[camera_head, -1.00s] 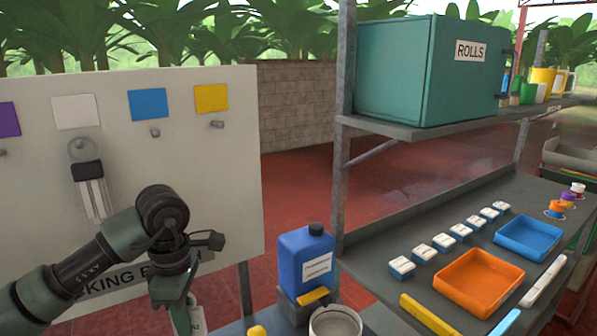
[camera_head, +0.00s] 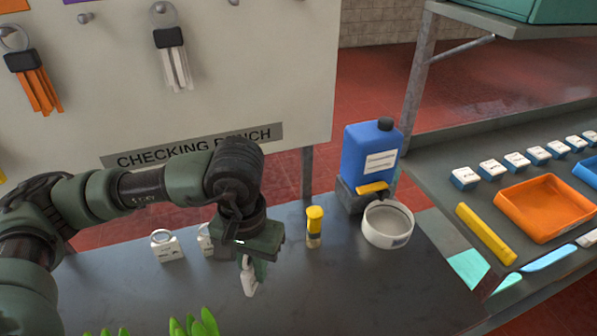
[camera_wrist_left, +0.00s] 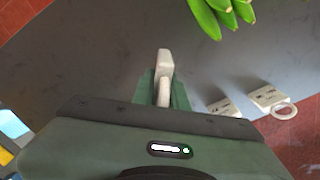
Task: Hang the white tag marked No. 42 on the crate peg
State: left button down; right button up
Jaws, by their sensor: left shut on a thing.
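My left gripper (camera_head: 252,266) is shut on a small white tag (camera_head: 248,281) over the dark bench. The held tag also shows edge-on between the fingers (camera_wrist_left: 163,92) in the left wrist view (camera_wrist_left: 165,62); its marking cannot be read there. Two other white tags, one with a clear ring (camera_head: 166,246) and one partly behind my arm (camera_head: 205,239), are on the bench left of the gripper. They also show at the right in the wrist view. I cannot make out the crate peg. My right gripper is not in view.
Green bananas (camera_head: 195,325) lie at the bench's near edge. A yellow-capped jar (camera_head: 314,228), a white bowl (camera_head: 388,224) and a blue bottle (camera_head: 370,152) stand to the right. The checking board (camera_head: 250,70) with hanging strips rises behind.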

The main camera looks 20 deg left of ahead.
pick_arm(q)
jog(key=w+a+r+n, duration=0.4)
jog(key=w+n, duration=0.4)
jog(key=n, duration=0.5)
jog(key=w+a+r+n, duration=0.4)
jog(key=w+n, duration=0.4)
jog(key=n, duration=0.4)
jog(key=shift+w+n, duration=0.3)
jog(key=shift+n, duration=0.1)
jog(key=shift+d+f, duration=0.1)
notch_tip(320, 180, down, 16)
jog(key=shift+r+p, duration=0.15)
jog(key=shift+p, duration=0.85)
notch_tip(320, 180, down, 4)
jog(key=shift+r+p, duration=0.1)
jog(key=shift+p, duration=0.4)
